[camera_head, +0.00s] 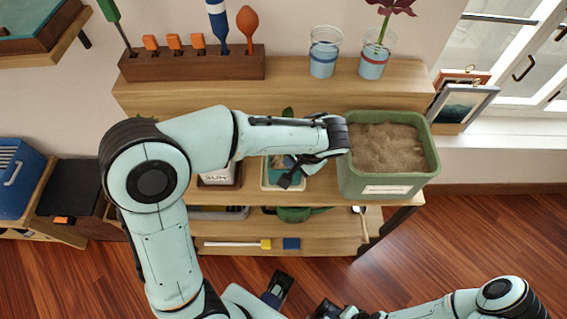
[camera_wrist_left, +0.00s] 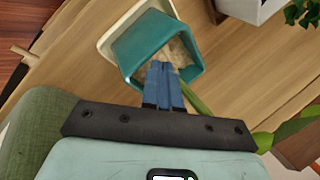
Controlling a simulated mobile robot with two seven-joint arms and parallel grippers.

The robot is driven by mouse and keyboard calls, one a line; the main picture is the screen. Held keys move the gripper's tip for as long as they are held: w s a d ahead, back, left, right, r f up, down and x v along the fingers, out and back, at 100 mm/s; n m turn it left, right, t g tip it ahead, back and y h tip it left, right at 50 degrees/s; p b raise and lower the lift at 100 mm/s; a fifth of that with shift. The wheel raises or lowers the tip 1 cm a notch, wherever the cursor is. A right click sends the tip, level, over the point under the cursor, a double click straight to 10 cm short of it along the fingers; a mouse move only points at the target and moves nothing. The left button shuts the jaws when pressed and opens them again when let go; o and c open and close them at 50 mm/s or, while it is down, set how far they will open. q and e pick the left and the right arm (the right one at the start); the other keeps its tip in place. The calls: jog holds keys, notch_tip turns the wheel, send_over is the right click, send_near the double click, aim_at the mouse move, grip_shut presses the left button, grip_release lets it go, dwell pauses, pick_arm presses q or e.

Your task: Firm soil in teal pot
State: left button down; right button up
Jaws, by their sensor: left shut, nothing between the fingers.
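The teal pot (camera_wrist_left: 133,48) stands on a cream saucer (camera_wrist_left: 108,42) on the shelf. It also shows in the head view (camera_head: 273,163), partly hidden by my left gripper and arm. Light brown soil (camera_wrist_left: 179,50) shows inside it. A green stem (camera_wrist_left: 196,101) leans out over its rim near my fingers. My left gripper (camera_wrist_left: 160,68) is shut and empty, with its blue fingertips at the pot's opening, over the soil. Whether they touch the soil I cannot tell. My right gripper (camera_head: 326,309) is low at the bottom edge, and its fingers are unclear.
A green bin of soil (camera_head: 353,184) stands right of the pot, close to my left wrist. A white labelled pot (camera_head: 219,178) stands to the left. Behind are a tool rack (camera_head: 190,66) and two glasses, one (camera_head: 323,60) empty of flowers. Lower shelves hold small tools.

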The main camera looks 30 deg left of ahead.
pick_arm(q)
jog(key=shift+f, duration=0.15)
pick_arm(e)
jog(key=shift+f, duration=0.15)
pick_arm(q)
jog(key=shift+f+b, duration=0.35)
jog(key=shift+b, duration=0.05)
pick_arm(e)
jog(key=shift+s+f, duration=0.1)
jog(key=shift+f, duration=0.2)
pick_arm(q)
jog(key=shift+f, duration=0.3)
pick_arm(e)
jog(key=shift+f, duration=0.25)
pick_arm(q)
jog(key=shift+r, duration=0.1)
pick_arm(e)
jog(key=shift+r, duration=0.1)
pick_arm(q)
notch_tip(320, 180, up, 3)
jog(key=shift+f+p, duration=0.1)
jog(key=shift+p, duration=0.8)
notch_tip(320, 180, up, 5)
jog(key=p, duration=0.3)
pick_arm(e)
notch_tip(320, 180, up, 6)
jog(key=w, duration=0.2)
